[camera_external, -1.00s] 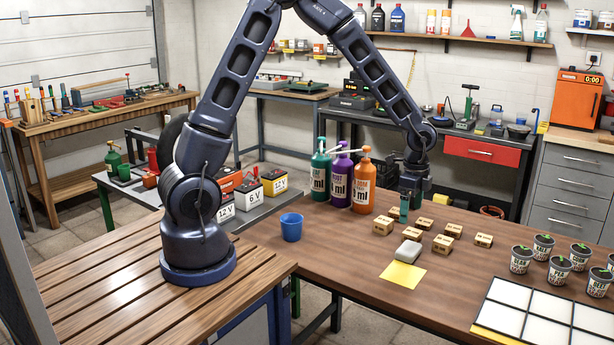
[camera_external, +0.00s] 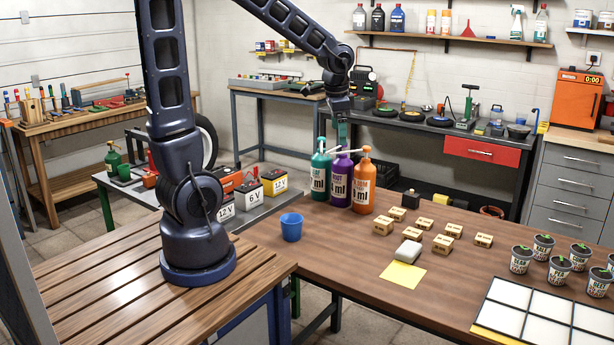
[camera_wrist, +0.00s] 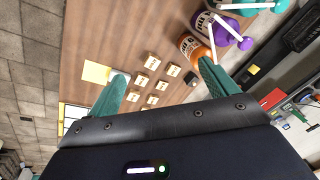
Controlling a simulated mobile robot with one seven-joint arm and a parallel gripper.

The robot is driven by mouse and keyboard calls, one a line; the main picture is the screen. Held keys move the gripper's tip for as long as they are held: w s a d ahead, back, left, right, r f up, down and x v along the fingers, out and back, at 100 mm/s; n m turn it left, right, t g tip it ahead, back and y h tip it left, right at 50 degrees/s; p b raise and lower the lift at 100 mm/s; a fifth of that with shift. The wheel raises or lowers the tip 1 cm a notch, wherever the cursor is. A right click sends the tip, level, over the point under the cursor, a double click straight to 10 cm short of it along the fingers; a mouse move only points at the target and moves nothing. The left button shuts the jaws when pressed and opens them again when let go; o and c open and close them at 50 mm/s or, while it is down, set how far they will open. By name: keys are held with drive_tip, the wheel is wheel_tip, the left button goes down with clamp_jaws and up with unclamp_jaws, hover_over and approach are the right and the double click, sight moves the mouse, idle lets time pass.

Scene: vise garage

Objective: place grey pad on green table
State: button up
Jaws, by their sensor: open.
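A pale grey rounded pad (camera_external: 408,251) lies on the brown wooden table (camera_external: 330,262), touching or very near a yellow sheet (camera_external: 402,275). In the wrist view the pad (camera_wrist: 124,74) is partly hidden by the left finger. No tabletop looks green; a low grey-topped table (camera_external: 262,206) at left has a green leg, and I cannot tell whether it is the green table. My gripper (camera_external: 342,136) is open and empty, pointing down, above and behind the bottles. Its teal fingers are spread wide in the wrist view (camera_wrist: 163,72).
Teal, purple and orange pump bottles (camera_external: 340,180) stand below my gripper. Several small wooden blocks (camera_external: 425,223) and a dark box (camera_external: 410,198) lie right of them. Batteries (camera_external: 248,193) crowd the low table. A blue cup (camera_external: 291,227) stands near the brown table's left end.

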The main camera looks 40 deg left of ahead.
drive_tip(key=s+a+r+n+t, duration=0.1)
drive_tip(key=s+a+r+n, duration=0.2)
drive_tip(key=s+a, duration=0.5)
drive_tip(key=s+a+r+n+t, duration=0.1)
drive_tip(key=s+a+r+n, duration=0.3)
drive_tip(key=s+a+n, duration=0.2)
drive_tip(key=s+a, duration=0.2)
drive_tip(key=shift+a+r, duration=0.25)
drive_tip(key=shift+a, duration=0.15)
drive_tip(key=shift+s+a, duration=0.15)
drive_tip(key=shift+s, duration=0.2)
drive_tip(key=shift+c, duration=0.3)
